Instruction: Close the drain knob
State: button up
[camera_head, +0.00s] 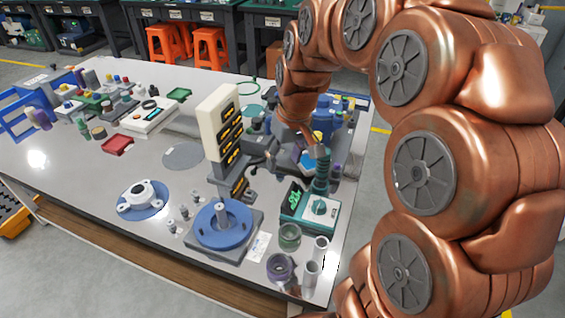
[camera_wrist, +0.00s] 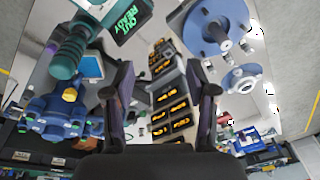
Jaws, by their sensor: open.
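I cannot tell for certain which part is the drain knob. A blue valve body (camera_wrist: 55,120) with a small yellow knob (camera_wrist: 69,95) is at the left of the wrist view; in the head view the blue body (camera_head: 322,122) is partly behind my arm. A teal instrument (camera_head: 310,208) with a green lit display stands at the table's right side; its display (camera_wrist: 127,22) reads "OUT READY" in the wrist view. My gripper (camera_wrist: 160,72) is open, with nothing between its fingers.
A blue round flange fixture (camera_head: 222,224) with an upright post stands at the table front. A white flange (camera_head: 143,196) on a blue disc lies left of it. Metal cylinders (camera_head: 315,262) stand near the front right edge. A red tray (camera_head: 117,146) lies further left.

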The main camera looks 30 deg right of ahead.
jog(key=shift+s+a+r+g, duration=0.1)
jog(key=shift+s+a+g, duration=0.05)
jog(key=shift+s+a, duration=0.4)
jog(key=shift+s+a+r+g, duration=0.15)
jog(key=shift+s+a, duration=0.15)
jog(key=shift+s, duration=0.35)
jog(key=shift+f, duration=0.1)
jog(key=s+a+g+p, duration=0.1)
jog(key=s+a+p, duration=0.1)
jog(key=s, duration=0.9)
jog(key=s+a+g+h+p, duration=0.1)
jog(key=s+a, duration=0.3)
jog(key=s, duration=0.7)
jog(key=shift+s+a+f+m+g+p, duration=0.2)
jog(key=shift+f+m+g+p, duration=0.1)
jog(key=shift+f+g+p, duration=0.15)
jog(key=shift+r, duration=0.1)
